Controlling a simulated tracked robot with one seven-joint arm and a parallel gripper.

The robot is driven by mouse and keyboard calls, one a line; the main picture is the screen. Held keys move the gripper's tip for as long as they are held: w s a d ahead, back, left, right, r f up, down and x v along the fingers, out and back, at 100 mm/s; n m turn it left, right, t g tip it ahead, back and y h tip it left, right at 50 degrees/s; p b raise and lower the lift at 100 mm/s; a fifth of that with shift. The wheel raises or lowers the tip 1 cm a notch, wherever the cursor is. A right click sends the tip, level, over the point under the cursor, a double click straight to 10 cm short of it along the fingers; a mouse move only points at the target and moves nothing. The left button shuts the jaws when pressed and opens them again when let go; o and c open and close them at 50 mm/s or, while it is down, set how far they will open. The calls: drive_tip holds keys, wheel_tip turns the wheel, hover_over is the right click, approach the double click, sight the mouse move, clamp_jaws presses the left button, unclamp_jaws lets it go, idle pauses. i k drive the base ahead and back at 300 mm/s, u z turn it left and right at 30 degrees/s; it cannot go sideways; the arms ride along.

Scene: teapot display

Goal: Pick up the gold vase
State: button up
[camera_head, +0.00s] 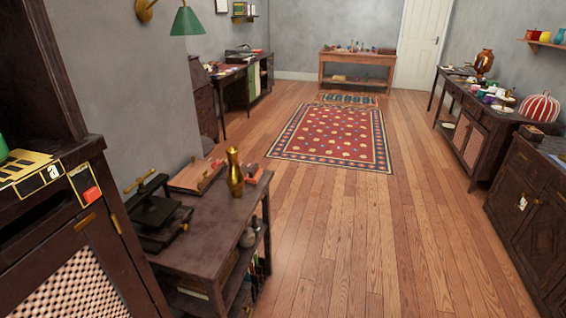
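The gold vase (235,175) stands upright on the top of a dark wooden side table (205,232) at the lower left of the head view. My gripper does not show in this view.
A black press (155,212) stands on the table left of the vase. A dark cabinet (70,210) fills the left edge. Dark cabinets (530,205) line the right wall. The wooden floor (355,245) between is clear, with a red patterned rug (334,135) farther back.

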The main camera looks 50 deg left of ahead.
sight(235, 177)
drive_tip(key=i, duration=1.85)
drive_tip(key=u, duration=2.45)
drive_tip(key=i, duration=0.15)
drive_tip(key=u, duration=1.85)
drive_tip(key=i, duration=0.85)
drive_tip(key=z, duration=0.15)
